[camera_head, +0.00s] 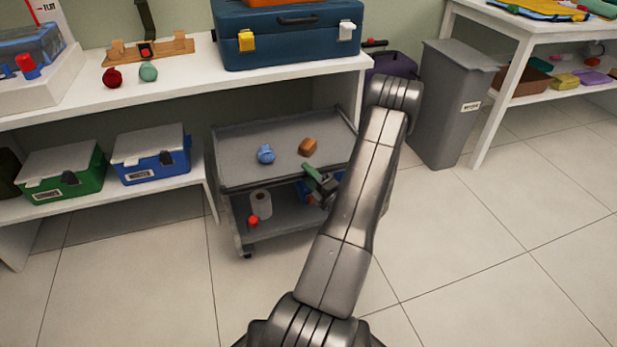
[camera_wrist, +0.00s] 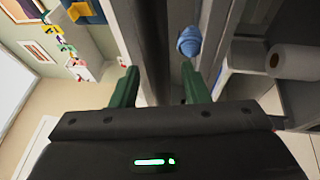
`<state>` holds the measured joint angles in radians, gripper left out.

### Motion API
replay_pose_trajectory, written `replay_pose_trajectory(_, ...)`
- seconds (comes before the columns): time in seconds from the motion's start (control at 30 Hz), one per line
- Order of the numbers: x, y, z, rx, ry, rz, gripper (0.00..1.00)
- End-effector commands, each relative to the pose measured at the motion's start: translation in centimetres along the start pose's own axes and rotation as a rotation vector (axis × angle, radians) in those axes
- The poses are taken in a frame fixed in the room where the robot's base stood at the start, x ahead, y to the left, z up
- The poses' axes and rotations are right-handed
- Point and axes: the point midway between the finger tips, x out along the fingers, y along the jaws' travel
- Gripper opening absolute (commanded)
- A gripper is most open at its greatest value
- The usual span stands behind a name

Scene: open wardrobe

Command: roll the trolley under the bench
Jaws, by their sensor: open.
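The grey two-tier trolley (camera_head: 232,155) stands on the floor at the white bench (camera_head: 290,84). Its back part is beneath the bench top and its front part sticks out. My gripper (camera_head: 322,185) is at the trolley's front edge, right of its middle, partly hidden by my arm. In the wrist view its two green fingers (camera_wrist: 160,88) are apart, with a dark edge between them. I cannot tell whether they touch the trolley. A blue item (camera_head: 266,154) and a brown block (camera_head: 308,146) lie on the top tray.
A paper roll (camera_head: 261,204) and a red item (camera_head: 253,221) are on the trolley's lower shelf. Left of it, a blue box (camera_head: 152,162) sits on the bench's lower shelf. A grey bin (camera_head: 448,105) stands to the right. The tiled floor in front is clear.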

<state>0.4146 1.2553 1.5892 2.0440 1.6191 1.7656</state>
Motion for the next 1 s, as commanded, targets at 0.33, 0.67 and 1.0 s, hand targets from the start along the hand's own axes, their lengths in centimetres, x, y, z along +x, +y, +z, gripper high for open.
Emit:
replay_pose_trajectory(0.33,0.3,0.0,0.0,-0.001,-0.001,0.000,0.36)
replay_pose_trajectory(0.67,0.3,0.0,0.1,-0.001,-0.001,0.000,0.00)
replay_pose_trajectory(1.0,2.3,-0.4,0.9,-0.003,0.000,0.000,0.00)
